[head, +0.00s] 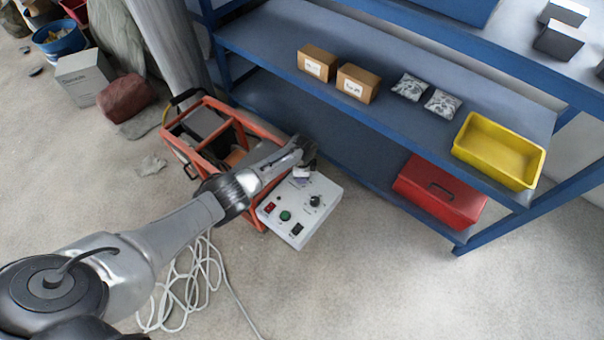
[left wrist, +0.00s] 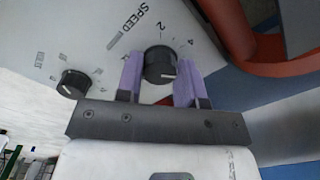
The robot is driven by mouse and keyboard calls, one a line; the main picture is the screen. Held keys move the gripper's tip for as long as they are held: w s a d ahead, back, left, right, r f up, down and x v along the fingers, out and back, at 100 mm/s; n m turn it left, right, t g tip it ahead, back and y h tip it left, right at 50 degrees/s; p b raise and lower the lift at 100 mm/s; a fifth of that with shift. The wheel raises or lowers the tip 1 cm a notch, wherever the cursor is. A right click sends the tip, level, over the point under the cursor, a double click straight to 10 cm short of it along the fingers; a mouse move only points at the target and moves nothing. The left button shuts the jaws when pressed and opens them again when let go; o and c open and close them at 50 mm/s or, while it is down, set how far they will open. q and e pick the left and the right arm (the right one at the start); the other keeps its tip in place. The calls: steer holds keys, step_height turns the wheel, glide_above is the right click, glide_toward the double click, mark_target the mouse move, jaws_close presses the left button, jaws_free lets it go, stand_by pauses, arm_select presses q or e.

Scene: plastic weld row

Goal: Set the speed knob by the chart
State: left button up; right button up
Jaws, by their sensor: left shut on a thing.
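The white control box (head: 318,222) stands on the floor, its panel carrying a second black knob (head: 315,201), a red switch (head: 270,208) and a green button (head: 285,215). My left gripper (head: 302,175) is over the panel's far side. In the left wrist view its purple fingers (left wrist: 158,68) are shut on the black speed knob (left wrist: 159,60), one on each side. The knob has a white pointer mark; "SPEED", a 2 and a 4 are printed beside it. The second knob also shows there (left wrist: 72,83). In the head view the gripper hides the speed knob. I see no chart.
An orange-framed cart (head: 250,125) stands right behind the box. A blue shelf (head: 270,45) with cartons, packets, a yellow bin (head: 498,152) and a red toolbox (head: 440,190) is at right. White cable (head: 190,290) lies on the floor. Floor at the front right is clear.

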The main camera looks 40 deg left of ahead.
arm_select(q)
steer(key=shift+m, duration=0.6)
steer(key=shift+r+m, duration=0.1)
steer(key=shift+m, duration=0.2)
steer(key=o, duration=0.9)
steer(key=shift+o, duration=0.2)
step_height(320, 180, up, 14)
steer(key=p, duration=0.9)
